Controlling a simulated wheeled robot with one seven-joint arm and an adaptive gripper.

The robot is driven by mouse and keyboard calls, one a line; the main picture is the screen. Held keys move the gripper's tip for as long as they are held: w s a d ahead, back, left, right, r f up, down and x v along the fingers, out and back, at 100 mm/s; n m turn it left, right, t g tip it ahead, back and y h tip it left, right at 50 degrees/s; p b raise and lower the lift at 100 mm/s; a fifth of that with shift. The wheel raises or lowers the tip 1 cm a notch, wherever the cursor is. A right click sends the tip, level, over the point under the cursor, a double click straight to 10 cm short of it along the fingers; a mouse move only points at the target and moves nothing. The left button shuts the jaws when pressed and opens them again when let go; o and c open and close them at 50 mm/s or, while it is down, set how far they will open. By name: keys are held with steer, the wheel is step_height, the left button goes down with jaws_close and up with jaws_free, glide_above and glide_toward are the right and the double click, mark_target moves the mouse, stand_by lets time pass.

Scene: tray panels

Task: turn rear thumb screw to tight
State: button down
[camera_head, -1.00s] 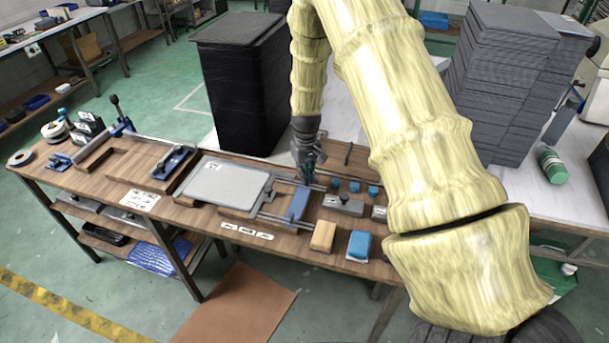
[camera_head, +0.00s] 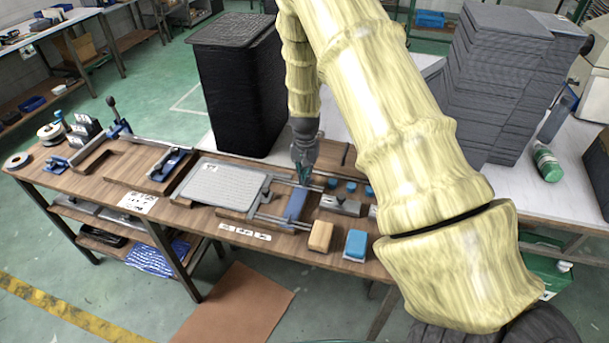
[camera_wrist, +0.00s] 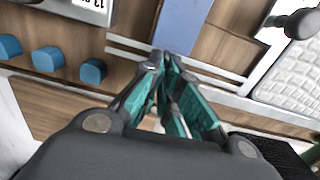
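My gripper (camera_head: 303,179) points down at the back of the bench, by the metal rails behind the blue block (camera_head: 295,205). In the wrist view its teal-padded fingers (camera_wrist: 166,75) come close together over the rails (camera_wrist: 205,72), near the end of the blue block (camera_wrist: 215,28). I cannot tell whether anything is between the fingertips. The rear thumb screw cannot be made out; the fingers may cover it. A dark rounded knob (camera_wrist: 297,22) shows beside the light textured panel (camera_wrist: 295,75). The panel also lies left of the rails in the head view (camera_head: 222,182).
Several blue round pegs (camera_wrist: 47,59) stand beside the gripper. A grey block (camera_head: 340,205), a tan block (camera_head: 320,236) and a blue-topped block (camera_head: 356,243) are nearby. A tall black stack (camera_head: 240,90) rises behind the bench, close to my arm.

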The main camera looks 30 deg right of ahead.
steer(key=shift+s, duration=0.1)
stand_by(0.5)
steer(key=c, duration=1.7)
jaws_free()
steer(key=shift+o, duration=0.2)
steer(key=shift+r, duration=0.1)
step_height(320, 180, up, 12)
